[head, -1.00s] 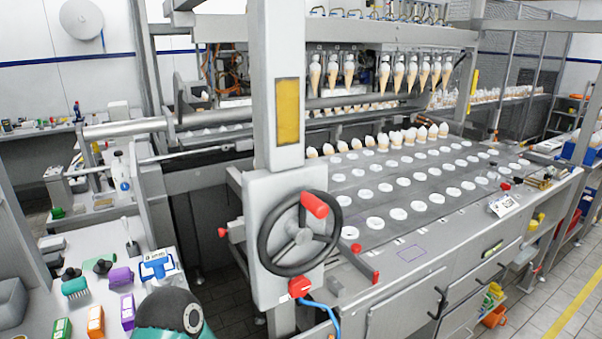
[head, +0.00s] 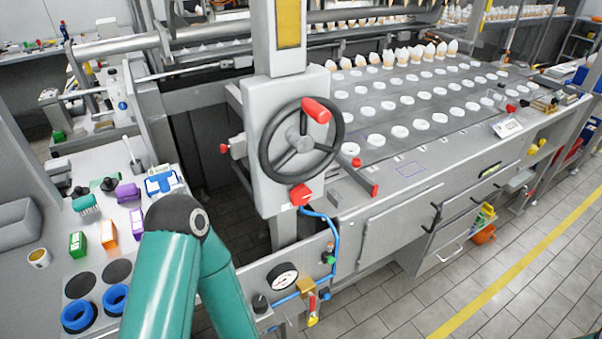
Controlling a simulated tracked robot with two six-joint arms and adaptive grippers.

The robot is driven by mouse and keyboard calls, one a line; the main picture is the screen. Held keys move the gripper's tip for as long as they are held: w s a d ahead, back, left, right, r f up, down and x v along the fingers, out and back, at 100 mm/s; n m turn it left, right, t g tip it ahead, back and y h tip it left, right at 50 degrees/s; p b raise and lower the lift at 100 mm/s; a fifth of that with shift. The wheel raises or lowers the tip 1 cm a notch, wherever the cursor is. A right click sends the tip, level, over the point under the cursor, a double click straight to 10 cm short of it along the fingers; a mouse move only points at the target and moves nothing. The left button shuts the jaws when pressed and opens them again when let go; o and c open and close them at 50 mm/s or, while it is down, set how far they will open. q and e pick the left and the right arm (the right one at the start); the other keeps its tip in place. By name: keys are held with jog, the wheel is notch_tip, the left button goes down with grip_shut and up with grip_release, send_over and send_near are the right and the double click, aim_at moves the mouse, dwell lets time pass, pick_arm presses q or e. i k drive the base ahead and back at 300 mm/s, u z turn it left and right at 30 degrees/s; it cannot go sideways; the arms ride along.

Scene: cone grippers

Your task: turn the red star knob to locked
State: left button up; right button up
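A small red knob (head: 224,148) sticks out from the left side of the grey handwheel housing (head: 262,100). A second red part (head: 301,195) sits at the housing's lower front, with a blue cable running from below it. Both are too small to tell which is the star knob or how it is turned. The black handwheel (head: 265,150) with a red grip (head: 316,110) is on the housing's front. Neither gripper is in view; only a teal arm of mine shows at the bottom, left of the housing and apart from both red parts.
A pressure gauge (head: 283,276) and small valves stand low in front of the housing. A red-ended lever (head: 374,190) juts out at its right.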

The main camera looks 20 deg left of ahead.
aim_at(300, 194)
jog(key=z, duration=1.75)
jog(key=i, duration=0.1)
jog(key=u, duration=2.95)
jog(key=k, duration=1)
jog(key=z, duration=0.65)
jog(key=i, duration=1)
jog(key=z, duration=0.05)
